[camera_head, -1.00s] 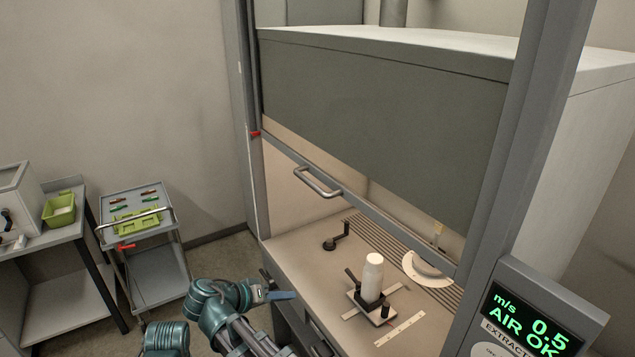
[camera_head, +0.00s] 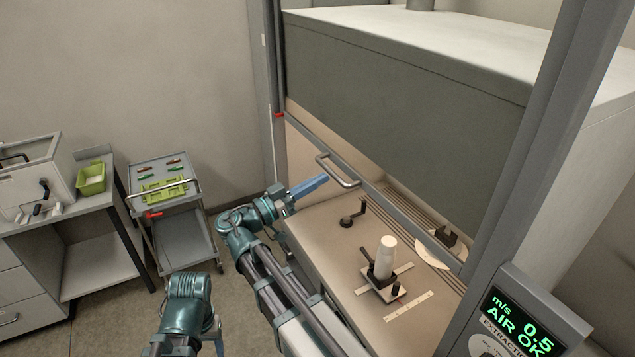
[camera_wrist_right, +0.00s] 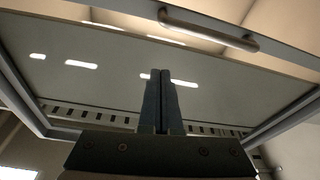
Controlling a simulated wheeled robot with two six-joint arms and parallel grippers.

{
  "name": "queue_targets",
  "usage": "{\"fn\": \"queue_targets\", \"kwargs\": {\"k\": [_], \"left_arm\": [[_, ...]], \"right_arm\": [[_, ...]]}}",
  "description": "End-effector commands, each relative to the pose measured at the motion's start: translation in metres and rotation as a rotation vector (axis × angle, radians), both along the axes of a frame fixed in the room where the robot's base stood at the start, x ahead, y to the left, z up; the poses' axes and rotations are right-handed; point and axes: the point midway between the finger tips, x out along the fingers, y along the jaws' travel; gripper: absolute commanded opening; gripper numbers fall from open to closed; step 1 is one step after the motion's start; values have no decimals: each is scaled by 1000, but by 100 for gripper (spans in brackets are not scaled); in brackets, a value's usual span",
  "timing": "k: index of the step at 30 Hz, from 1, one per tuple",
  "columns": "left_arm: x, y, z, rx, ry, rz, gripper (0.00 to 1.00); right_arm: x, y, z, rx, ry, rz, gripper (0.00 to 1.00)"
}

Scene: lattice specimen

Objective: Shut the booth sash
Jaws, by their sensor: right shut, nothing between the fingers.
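The booth sash is partly raised. Its grey bottom rail (camera_head: 405,212) slopes across the booth front, with an open gap between it and the worktop. A metal bar handle (camera_head: 338,172) is fixed to the rail. The handle also shows at the top of the right wrist view (camera_wrist_right: 208,30). My right gripper (camera_head: 324,179) has blue fingers, shut and empty. In the head view its tips lie just left of the handle; in the right wrist view the fingers (camera_wrist_right: 160,76) stand below the handle, apart from it.
On the booth worktop (camera_head: 340,250) stand a white bottle (camera_head: 386,256) in a dark holder and a small crank (camera_head: 354,214). A display panel (camera_head: 520,320) reading AIR OK stands at the right. A trolley (camera_head: 180,240) and a side bench (camera_head: 95,215) are at the left.

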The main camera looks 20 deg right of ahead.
Motion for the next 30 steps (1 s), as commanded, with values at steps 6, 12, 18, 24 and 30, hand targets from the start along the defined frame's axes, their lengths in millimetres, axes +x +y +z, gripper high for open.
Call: {"fn": "queue_targets", "kwargs": {"k": [6, 12, 18, 24, 30], "left_arm": [[0, 0, 13, 0, 0, 2, 64], [0, 0, -1, 0, 0, 3, 64], [0, 0, -18, 0, -1, 1, 64], [0, 0, -24, 0, -1, 2, 64], [0, 0, -24, 0, -1, 2, 64]], "right_arm": [[5, -47, 12, 1, 0, -3, 0], [7, -69, -1, 1, 1, 2, 0], [4, -66, -18, 1, 1, 1, 0], [3, -65, -24, 1, 1, 1, 0], [3, -65, -24, 1, 1, 1, 0]]}}
